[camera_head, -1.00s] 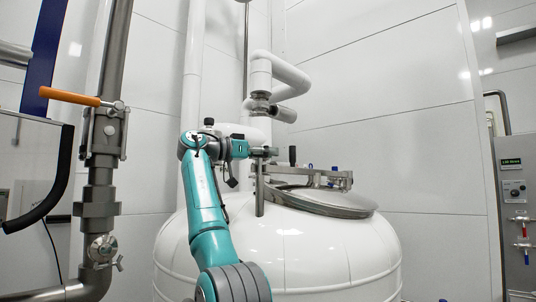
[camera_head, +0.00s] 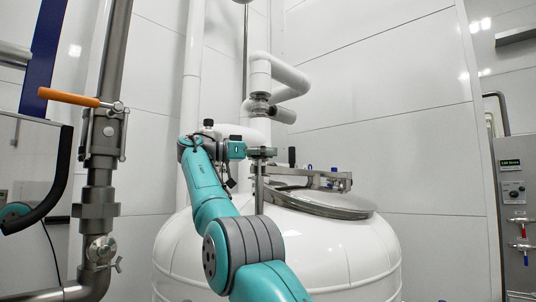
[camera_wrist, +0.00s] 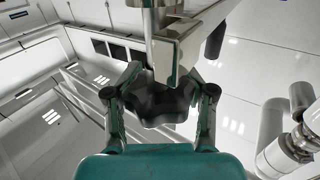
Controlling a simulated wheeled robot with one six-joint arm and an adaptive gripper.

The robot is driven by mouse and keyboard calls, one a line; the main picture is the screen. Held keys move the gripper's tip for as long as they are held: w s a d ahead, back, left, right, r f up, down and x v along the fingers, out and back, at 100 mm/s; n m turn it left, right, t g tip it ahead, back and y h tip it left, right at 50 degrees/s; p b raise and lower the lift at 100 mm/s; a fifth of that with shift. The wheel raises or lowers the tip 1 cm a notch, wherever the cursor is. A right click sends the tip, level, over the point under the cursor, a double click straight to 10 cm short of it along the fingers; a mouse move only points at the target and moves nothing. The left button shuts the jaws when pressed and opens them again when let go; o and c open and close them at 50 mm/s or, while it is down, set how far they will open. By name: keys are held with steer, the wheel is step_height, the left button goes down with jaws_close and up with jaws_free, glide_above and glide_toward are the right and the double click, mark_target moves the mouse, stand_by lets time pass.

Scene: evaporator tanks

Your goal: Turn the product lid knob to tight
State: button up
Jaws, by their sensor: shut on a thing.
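The product lid (camera_head: 325,203) is a round metal hatch on top of the white tank (camera_head: 340,250), crossed by a metal bar. My gripper (camera_head: 264,153) is at the left end of this bar, above an upright metal post (camera_head: 259,192). In the wrist view, a dark lobed knob (camera_wrist: 162,108) sits between the two fingers of my gripper (camera_wrist: 160,82), which are shut on it. The knob is largely hidden by my gripper in the head view. I cannot tell how tight it is.
A black upright handle (camera_head: 292,157) stands just right of my gripper. White piping (camera_head: 278,72) rises behind the tank. A metal pipe with an orange-handled valve (camera_head: 70,97) is at the left. A control panel (camera_head: 513,190) is at the far right.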

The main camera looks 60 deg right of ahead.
steer(key=shift+w+f, duration=0.1)
steer(key=shift+f, duration=0.1)
steer(key=o, duration=1)
steer(key=shift+a, duration=0.1)
steer(key=shift+c, duration=0.2)
steer(key=shift+r, duration=0.1)
steer(key=shift+w+d+n+t+h, duration=0.15)
steer(key=shift+d+n+t+h, duration=0.15)
steer(key=shift+t, duration=0.1)
steer(key=shift+n+t+h, duration=0.7)
steer(key=shift+t+h, duration=0.1)
steer(key=shift+t, duration=0.1)
